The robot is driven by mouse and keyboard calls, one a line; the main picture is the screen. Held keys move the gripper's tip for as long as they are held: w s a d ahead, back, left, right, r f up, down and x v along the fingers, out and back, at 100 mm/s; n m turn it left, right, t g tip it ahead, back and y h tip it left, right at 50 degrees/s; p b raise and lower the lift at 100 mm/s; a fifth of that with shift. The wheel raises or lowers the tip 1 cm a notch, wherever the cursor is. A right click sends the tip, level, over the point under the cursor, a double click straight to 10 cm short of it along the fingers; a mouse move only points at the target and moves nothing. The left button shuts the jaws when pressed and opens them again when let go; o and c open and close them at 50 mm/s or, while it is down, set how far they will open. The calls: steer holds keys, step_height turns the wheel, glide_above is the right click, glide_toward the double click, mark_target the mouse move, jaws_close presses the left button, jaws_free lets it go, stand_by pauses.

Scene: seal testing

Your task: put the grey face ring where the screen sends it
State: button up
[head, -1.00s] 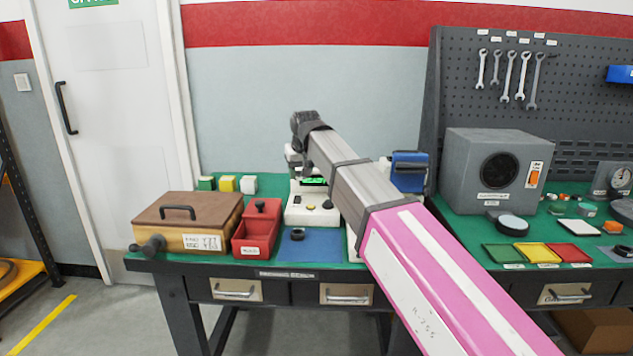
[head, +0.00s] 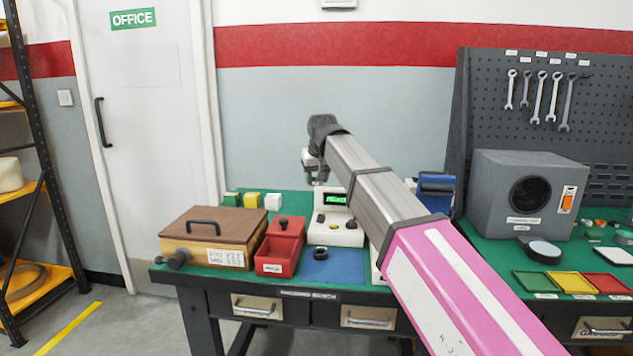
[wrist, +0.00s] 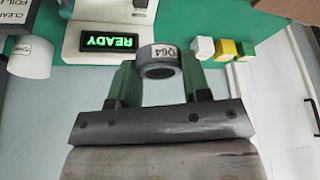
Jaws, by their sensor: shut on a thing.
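The grey face ring (wrist: 158,51), with a label that seems to read Q64, is held between the green fingers of my gripper (wrist: 160,70) in the wrist view. The gripper is shut on it, and the ring is raised above the bench. The green screen (wrist: 110,41) reads READY in the wrist view. It sits on a white tester (head: 330,233), where the screen (head: 335,199) also shows in the head view. In the head view my gripper (head: 312,168) is small, above the back of the bench, and the ring cannot be made out there.
A wooden lidded box (head: 205,235), red bin (head: 279,257), blue mat (head: 338,272) and dark ring (head: 320,253) stand near the front. Green, yellow and white blocks (head: 252,200) stand behind. Green, yellow and red trays (head: 570,283) lie right, near a grey speaker-like box (head: 500,205).

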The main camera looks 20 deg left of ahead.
steer(key=s+a+f+n+g+y, duration=0.1)
steer(key=s+f+n, duration=0.15)
steer(key=s, duration=0.75)
steer(key=s+a+f+n+g, duration=0.1)
steer(key=s+n, duration=0.3)
steer(key=s, duration=0.5)
steer(key=s+a+f+n+g+y, duration=0.1)
steer(key=s+f+n, duration=0.15)
steer(key=s, duration=0.75)
glide_toward(279, 248)
steer(key=s, duration=0.3)
steer(key=s+a, duration=0.1)
steer(key=shift+s+f, duration=0.3)
steer(key=shift+f, duration=2.1)
steer(key=shift+f, duration=0.6)
steer(key=o, duration=0.7)
steer(key=shift+r, duration=0.15)
